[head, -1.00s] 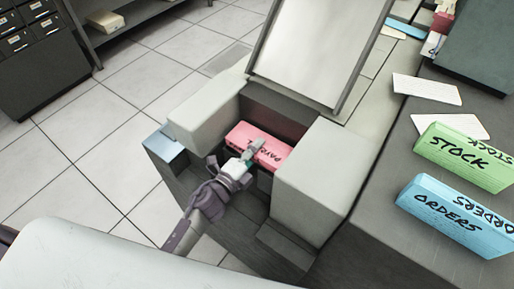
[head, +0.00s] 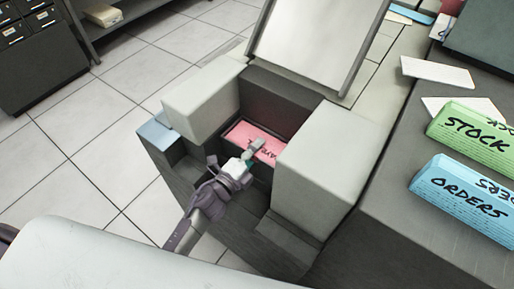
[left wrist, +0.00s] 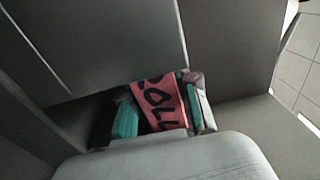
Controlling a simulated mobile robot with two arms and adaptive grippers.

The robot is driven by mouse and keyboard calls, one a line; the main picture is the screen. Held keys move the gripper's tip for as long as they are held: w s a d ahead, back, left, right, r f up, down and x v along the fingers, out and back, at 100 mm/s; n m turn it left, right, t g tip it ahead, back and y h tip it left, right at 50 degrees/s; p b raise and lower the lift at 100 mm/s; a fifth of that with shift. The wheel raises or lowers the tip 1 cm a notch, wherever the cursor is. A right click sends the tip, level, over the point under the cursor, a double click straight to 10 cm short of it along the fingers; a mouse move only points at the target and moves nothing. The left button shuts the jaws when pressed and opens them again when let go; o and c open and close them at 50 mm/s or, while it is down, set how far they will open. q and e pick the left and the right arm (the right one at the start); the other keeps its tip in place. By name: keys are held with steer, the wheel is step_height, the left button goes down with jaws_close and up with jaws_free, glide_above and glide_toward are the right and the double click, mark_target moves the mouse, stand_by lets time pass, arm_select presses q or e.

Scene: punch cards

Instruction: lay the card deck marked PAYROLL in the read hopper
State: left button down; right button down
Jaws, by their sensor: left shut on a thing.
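The pink PAYROLL deck (head: 240,131) is down inside the read hopper (head: 285,88), between its two pale side blocks. My left gripper (head: 253,154) is shut on the deck and reaches in from the open front. In the left wrist view the deck (left wrist: 160,101) shows between the green-padded fingers, with the letters "OLL" readable. The deck's underside is hidden, so I cannot tell whether it touches the hopper floor. My right gripper is not in view.
A green STOCK deck (head: 472,137) and a blue ORDERS deck (head: 462,197) lie on the dark counter (head: 390,225) at right. Loose white cards (head: 437,70) lie behind them. A tilted pale plate (head: 308,45) rises behind the hopper.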

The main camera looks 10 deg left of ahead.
arm_select(q)
steer(key=shift+f, duration=0.3)
steer(key=c, duration=0.8)
jaws_free()
steer(key=shift+o, duration=0.2)
steer(key=shift+f, duration=0.1)
steer(key=v, duration=1.2)
